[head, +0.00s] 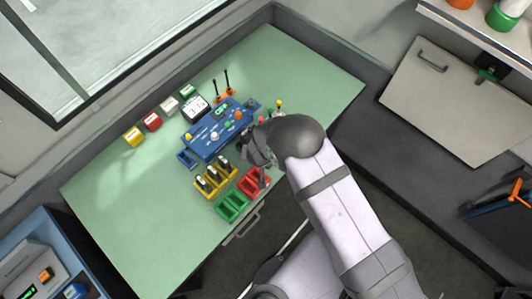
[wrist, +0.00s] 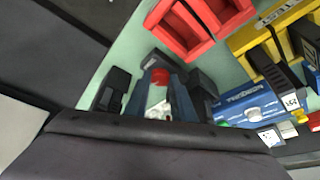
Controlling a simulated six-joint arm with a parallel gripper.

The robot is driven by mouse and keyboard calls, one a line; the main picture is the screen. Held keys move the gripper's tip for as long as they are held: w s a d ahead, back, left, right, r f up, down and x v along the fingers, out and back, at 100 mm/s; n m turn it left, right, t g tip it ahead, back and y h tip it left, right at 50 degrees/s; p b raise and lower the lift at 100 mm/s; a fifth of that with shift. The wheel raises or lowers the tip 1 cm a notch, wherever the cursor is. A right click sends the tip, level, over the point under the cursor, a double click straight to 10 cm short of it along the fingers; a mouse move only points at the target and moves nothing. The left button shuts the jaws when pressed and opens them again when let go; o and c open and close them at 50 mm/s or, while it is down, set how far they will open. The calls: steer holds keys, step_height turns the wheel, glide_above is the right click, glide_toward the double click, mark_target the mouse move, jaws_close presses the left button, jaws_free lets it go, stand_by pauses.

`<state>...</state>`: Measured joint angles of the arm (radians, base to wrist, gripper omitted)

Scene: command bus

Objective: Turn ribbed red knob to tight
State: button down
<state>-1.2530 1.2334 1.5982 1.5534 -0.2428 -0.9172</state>
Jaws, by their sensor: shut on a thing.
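The ribbed red knob (wrist: 160,77) shows in the wrist view as a red top with a whitish part below it, over a blue base. My gripper (wrist: 155,92) has one dark finger on each side of it and is shut on it. How far the knob is turned cannot be told. In the head view my gripper (head: 250,150) is over the right end of the blue control panel (head: 205,140), and my wrist hides the knob there.
Red trays (head: 254,182), a green tray (head: 232,206) and yellow holders with black handles (head: 213,180) stand close in front. Coloured boxes and a gauge (head: 196,107) line the back. Black-stemmed levers (head: 222,88) rise behind the panel. The green bench top (head: 110,215) is clear at left.

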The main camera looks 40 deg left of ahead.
steer(key=m, duration=0.2)
steer(key=m+h, duration=0.1)
steer(key=m, duration=0.1)
steer(key=shift+a+r+t+h, duration=0.1)
steer(key=shift+a+t+h, duration=0.2)
steer(key=shift+a, duration=0.1)
steer(key=m+b, duration=0.1)
steer(key=m+h+b, duration=0.1)
steer(key=shift+a+f+m, duration=0.15)
steer(key=shift+f+m, duration=0.05)
steer(key=shift+m, duration=0.2)
steer(key=m+h+b, duration=0.1)
steer(key=m+b, duration=0.1)
steer(key=b, duration=0.1)
steer(key=shift+a+f+m, duration=0.1)
steer(key=shift+m, duration=0.2)
steer(key=m+h+b, duration=0.1)
steer(key=m+b, duration=0.2)
steer(key=shift+r, duration=0.2)
steer(key=shift+b, duration=0.35)
steer(key=shift+r, duration=0.1)
steer(key=c, duration=1.5)
jaws_free()
steer(key=shift+b+v, duration=1.55)
steer(key=shift+v, duration=2.05)
